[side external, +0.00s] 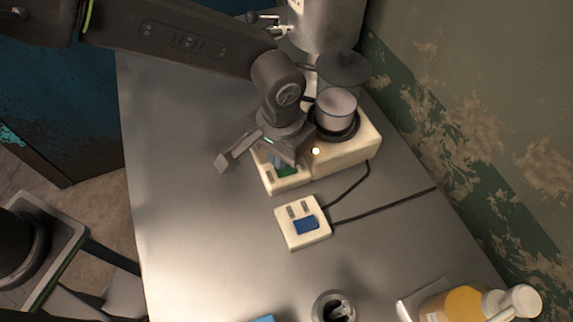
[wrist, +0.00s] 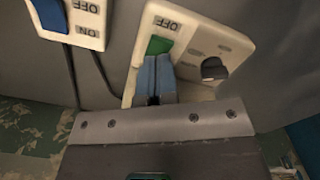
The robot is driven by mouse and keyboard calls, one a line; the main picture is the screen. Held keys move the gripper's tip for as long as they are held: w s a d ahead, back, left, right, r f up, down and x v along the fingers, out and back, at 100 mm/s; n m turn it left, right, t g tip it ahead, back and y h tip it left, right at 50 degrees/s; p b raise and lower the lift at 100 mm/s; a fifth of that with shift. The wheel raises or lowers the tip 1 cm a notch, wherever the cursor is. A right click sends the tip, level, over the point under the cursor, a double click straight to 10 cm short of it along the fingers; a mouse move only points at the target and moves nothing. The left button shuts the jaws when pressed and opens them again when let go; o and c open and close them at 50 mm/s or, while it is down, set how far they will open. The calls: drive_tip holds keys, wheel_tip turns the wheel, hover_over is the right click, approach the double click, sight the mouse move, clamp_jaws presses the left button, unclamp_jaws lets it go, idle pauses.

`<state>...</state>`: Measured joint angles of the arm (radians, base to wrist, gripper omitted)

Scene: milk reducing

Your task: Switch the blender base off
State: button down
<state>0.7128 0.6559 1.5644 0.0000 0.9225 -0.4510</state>
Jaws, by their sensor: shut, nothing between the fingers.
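The cream blender base (side external: 350,150) stands on the metal table with a jar of pale liquid (side external: 336,108) on it. In the side external view the switch (side external: 288,171) is partly hidden by my gripper (side external: 279,160). The blue-grey fingers of my gripper (wrist: 157,62) are shut and empty, with their tips at the edge of the green switch opposite the OFF label. I cannot tell whether they touch it.
A cream box with a blue switch (side external: 306,225) lies in front, with black cables. A dark knob (wrist: 214,68) is beside the green switch. A metal vessel (side external: 326,25) stands behind; a yellow bottle (side external: 455,305) lies front right. The table's left side is clear.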

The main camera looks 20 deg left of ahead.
drive_tip(key=shift+r, duration=2.15)
drive_tip(key=shift+w+a+r, duration=0.1)
drive_tip(key=shift+a+r, duration=0.2)
drive_tip(key=s+a+r+n+t+h, duration=0.1)
drive_tip(key=a+r, duration=0.5)
drive_tip(key=a, duration=0.3)
drive_tip(key=s+a+r+n+t, duration=0.1)
drive_tip(key=a+r+t, duration=0.1)
drive_tip(key=a+r, duration=0.55)
drive_tip(key=s+a+n+t+y, duration=0.1)
drive_tip(key=s+a+t, duration=0.1)
drive_tip(key=s+a, duration=0.9)
drive_tip(key=a, duration=0.2)
drive_tip(key=shift+s+a+f+t, duration=0.25)
drive_tip(key=shift+s+a+t, duration=0.05)
drive_tip(key=shift+s+a, duration=0.1)
drive_tip(key=shift+w, duration=0.1)
